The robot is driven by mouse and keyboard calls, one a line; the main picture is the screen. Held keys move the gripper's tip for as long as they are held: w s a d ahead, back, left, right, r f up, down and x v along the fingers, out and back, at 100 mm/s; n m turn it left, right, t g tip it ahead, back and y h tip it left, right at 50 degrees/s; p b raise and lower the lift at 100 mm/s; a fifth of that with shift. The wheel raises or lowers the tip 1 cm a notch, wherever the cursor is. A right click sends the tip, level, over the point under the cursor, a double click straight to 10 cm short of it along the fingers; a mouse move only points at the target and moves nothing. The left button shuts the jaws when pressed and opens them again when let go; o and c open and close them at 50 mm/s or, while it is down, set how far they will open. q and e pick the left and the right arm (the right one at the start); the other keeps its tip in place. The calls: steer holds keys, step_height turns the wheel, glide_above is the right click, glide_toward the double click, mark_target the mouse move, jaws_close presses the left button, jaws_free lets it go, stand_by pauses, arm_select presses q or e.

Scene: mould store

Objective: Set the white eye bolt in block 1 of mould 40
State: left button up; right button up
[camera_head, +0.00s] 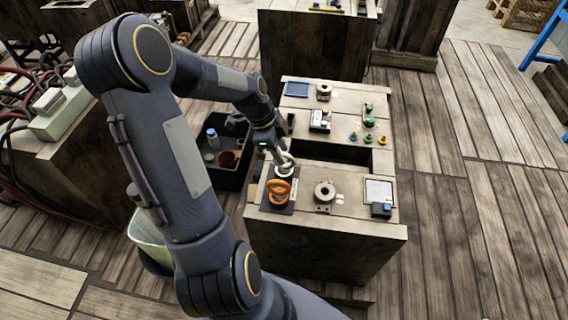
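The white eye bolt (285,169) stands at the black pad (285,206) on the near left of the mould top, just behind an orange eye bolt (278,190). My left gripper (277,154) points down at the white eye bolt and its fingertips overlap the ring. Whether they are closed on it is too small to tell. The near block (345,222) of the mould has a round grey fitting with a central hole (324,191) on top. No block or mould number is legible. My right gripper is not in view.
A dark slot (335,151) separates the near and far blocks. A black bin (228,180) stands left of the mould. The floor at right is clear.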

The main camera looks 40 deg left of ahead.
arm_select(q)
jaws_close()
steer(key=shift+r, duration=0.15)
steer(key=shift+r+p, duration=1.5)
steer(key=shift+r, duration=0.5)
